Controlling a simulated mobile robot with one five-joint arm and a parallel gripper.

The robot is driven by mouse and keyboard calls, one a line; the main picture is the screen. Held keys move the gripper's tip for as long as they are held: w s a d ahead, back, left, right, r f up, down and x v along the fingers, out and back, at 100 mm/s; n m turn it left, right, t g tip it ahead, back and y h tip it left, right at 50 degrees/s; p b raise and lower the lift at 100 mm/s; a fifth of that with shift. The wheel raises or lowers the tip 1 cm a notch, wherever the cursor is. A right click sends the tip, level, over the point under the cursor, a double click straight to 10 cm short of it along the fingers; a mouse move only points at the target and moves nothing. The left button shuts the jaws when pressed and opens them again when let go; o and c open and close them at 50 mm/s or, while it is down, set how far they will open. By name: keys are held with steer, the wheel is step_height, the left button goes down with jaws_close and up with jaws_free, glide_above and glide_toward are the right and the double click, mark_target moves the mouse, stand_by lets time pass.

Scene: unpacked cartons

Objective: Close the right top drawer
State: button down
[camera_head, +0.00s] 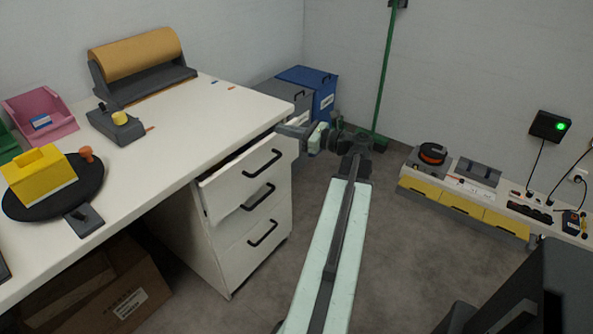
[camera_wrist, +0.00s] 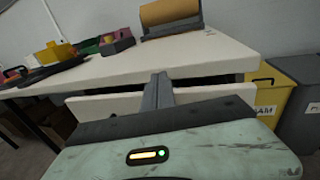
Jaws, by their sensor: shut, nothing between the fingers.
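The top drawer (camera_head: 222,188) of the white drawer unit under the desk is pulled partly out, with a dark gap behind its front. It has a black bar handle (camera_head: 263,163). The two drawers below look shut. My gripper (camera_head: 290,130) is at the right end of the top drawer's front, near its upper edge. In the wrist view the shut grey fingers (camera_wrist: 159,88) point forward across the white drawer front (camera_wrist: 95,105), with the desk edge beyond. Nothing is held. I cannot tell whether the fingers touch the drawer.
The desk (camera_head: 190,130) carries a paper roll dispenser (camera_head: 135,60), a pink bin (camera_head: 40,112) and a yellow block on a black disc (camera_head: 85,200). A blue bin (camera_head: 323,95) stands behind the drawer unit. An open carton (camera_head: 90,290) sits under the desk.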

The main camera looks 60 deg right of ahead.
steer(key=s+d+f+m+h+b, duration=0.1)
steer(key=s+d+f+h+b, duration=0.2)
steer(key=s, duration=0.4)
steer(key=s+d+f+m+h+b, duration=0.1)
steer(key=s+d+f+m+b, duration=0.1)
steer(key=s+d+f, duration=0.35)
steer(key=w, duration=1.3)
steer(key=shift+d+r, duration=0.15)
steer(key=shift+r, duration=0.05)
steer(key=shift+w, duration=0.1)
steer(key=shift+d, duration=0.1)
